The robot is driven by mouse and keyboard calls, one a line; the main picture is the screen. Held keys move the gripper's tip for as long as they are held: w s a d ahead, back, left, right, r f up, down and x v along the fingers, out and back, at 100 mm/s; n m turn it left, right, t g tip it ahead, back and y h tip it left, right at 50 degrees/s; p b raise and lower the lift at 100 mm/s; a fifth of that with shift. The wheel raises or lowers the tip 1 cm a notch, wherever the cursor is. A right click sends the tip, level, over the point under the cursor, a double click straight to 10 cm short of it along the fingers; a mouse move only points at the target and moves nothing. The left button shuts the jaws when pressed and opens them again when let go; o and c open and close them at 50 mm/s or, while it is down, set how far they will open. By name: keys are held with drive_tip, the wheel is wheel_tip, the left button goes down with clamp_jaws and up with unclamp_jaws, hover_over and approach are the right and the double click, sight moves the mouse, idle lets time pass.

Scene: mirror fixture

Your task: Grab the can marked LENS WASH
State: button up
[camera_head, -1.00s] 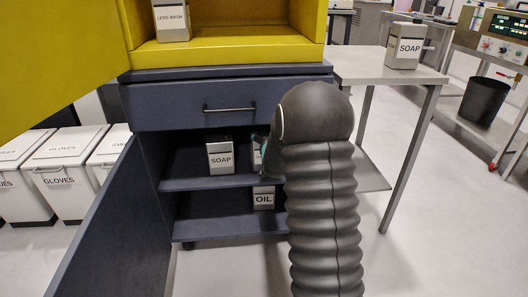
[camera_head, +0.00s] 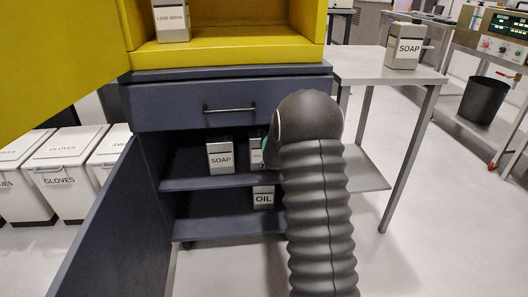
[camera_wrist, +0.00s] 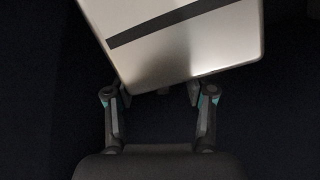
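The can marked LENS WASH (camera_head: 171,20) stands upright in the yellow cabinet at the upper left of the head view, its top cut off by the picture edge. My gripper is away from it, low at the dark cabinet's upper inner shelf. There a partly hidden pale can (camera_head: 256,152) stands beside my gripper; its label is unreadable. The wrist view shows my gripper (camera_wrist: 158,95) with its fingers spread apart. A tilted metal can (camera_wrist: 190,50) with a dark stripe is just ahead of and between the fingers; I cannot tell whether they touch it.
A SOAP can (camera_head: 220,156) stands left on the same shelf, and an OIL can (camera_head: 263,197) on the shelf below. Another SOAP can (camera_head: 405,47) is on the side table (camera_head: 375,68). The open dark door (camera_head: 100,225) and the drawer (camera_head: 225,105) bound the space.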

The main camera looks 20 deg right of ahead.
drive_tip(key=shift+s+f, duration=0.1)
drive_tip(key=shift+f, duration=0.25)
clamp_jaws()
drive_tip(key=shift+a+r, duration=0.1)
